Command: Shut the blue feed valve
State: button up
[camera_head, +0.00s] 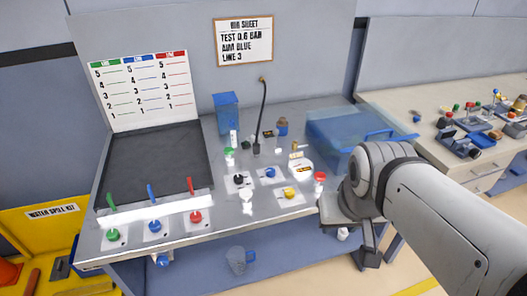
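A blue round valve knob (154,226) sits on a white plate at the bench's front left, between a green knob (113,234) and a red knob (196,216). An upright blue stick-like piece (151,193) stands behind it. Another blue knob (270,172) sits on a plate at mid-bench, between black and yellow knobs. Labels are too small to tell which is the feed valve, and whether either is open or shut. My gripper (350,225) is at the bench's right front edge, apart from both blue knobs. Its fingers are partly hidden by my arm, so its opening is unclear.
A black knob (238,179) and yellow knob (290,193) flank the mid-bench blue one. A translucent blue box (345,135) stands at the back right. A dark panel (150,160) covers the back left.

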aim_at(270, 172)
jog(key=z, duration=0.05)
jog(key=i, duration=1)
jog(key=u, duration=0.05)
